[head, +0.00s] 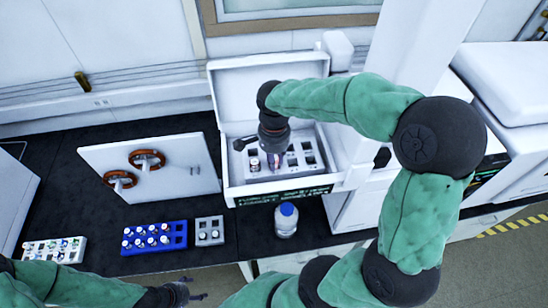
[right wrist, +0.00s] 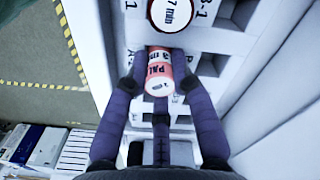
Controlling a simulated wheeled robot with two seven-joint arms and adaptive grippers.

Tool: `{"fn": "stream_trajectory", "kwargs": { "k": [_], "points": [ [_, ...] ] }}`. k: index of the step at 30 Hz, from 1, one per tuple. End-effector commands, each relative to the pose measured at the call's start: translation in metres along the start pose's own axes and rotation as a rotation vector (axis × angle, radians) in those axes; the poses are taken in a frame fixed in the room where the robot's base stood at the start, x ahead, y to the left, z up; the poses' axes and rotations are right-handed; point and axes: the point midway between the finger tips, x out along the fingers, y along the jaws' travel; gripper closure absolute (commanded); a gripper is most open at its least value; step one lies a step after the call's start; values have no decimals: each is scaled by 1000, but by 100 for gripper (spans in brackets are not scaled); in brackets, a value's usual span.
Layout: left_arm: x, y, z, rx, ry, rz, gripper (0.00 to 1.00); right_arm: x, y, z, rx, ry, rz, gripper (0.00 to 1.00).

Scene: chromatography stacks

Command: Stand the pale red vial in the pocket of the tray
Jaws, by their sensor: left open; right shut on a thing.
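The pale red vial (right wrist: 158,72) is between the fingertips of my right gripper (right wrist: 160,84), which is shut on it. Its printed label shows in the right wrist view. In the head view my right gripper (head: 273,150) is low over the white tray (head: 290,178) inside the open white instrument, and hides most of the vial. The tray also shows in the right wrist view (right wrist: 208,42), with square pockets. I cannot tell whether the vial's lower end is inside a pocket. My left gripper (head: 184,293) is open and empty at the bottom of the head view.
A white-capped vial (right wrist: 171,12) stands in the tray beside the held one. A blue rack (head: 178,229) with several vials, a small grey rack (head: 209,231), a blue-capped bottle (head: 286,220) and a white rack (head: 54,250) stand on the black bench. The instrument's walls are close around my right gripper.

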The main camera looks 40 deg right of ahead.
Motion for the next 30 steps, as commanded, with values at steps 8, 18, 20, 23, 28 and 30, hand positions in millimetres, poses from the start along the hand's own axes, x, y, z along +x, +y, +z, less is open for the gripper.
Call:
{"fn": "stream_trajectory", "kwargs": {
  "k": [8,18,20,23,28,30],
  "points": [
    [2,-1,0,0,0,0,28,2,0,0,0,0,0,100],
    [2,-1,0,0,0,0,28,2,0,0,0,0,0,48],
    [2,-1,0,0,0,0,28,2,0,0,0,0,0,45],
    [2,-1,0,0,0,0,28,2,0,0,0,0,0,28],
    [2,-1,0,0,0,0,28,2,0,0,0,0,0,28],
    [2,-1,0,0,0,0,28,2,0,0,0,0,0,28]
  ]
}}
